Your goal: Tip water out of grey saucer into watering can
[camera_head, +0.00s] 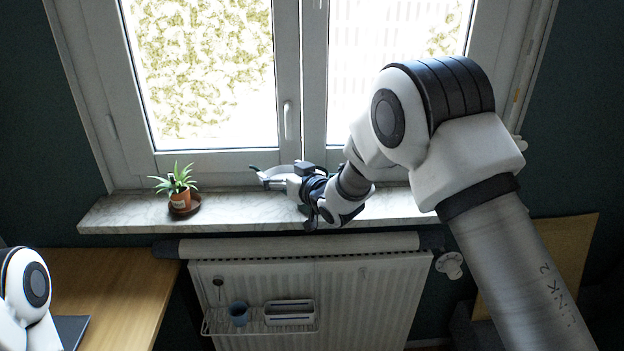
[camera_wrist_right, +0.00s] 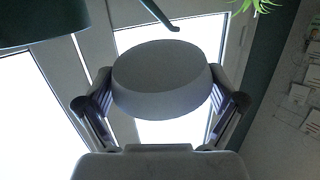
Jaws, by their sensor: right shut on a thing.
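My right gripper (camera_head: 270,179) is above the marble windowsill, in front of the window's middle frame. In the right wrist view it is shut on the grey saucer (camera_wrist_right: 161,80), a round grey disc with one finger at each side. The saucer looks tilted in that view; I cannot see whether water is in it. In the head view the saucer is too small to make out clearly. A dark teal rounded thing (camera_wrist_right: 40,22) fills the top left of the wrist view; it may be the watering can, but I cannot tell. My left gripper is out of view.
A potted plant (camera_head: 181,198) stands on a brown saucer at the left of the windowsill (camera_head: 240,213). The sill between it and my right gripper is clear. Below, a radiator (camera_head: 360,300) carries a rack with a blue mug (camera_head: 238,314). A wooden desk (camera_head: 110,290) is at left.

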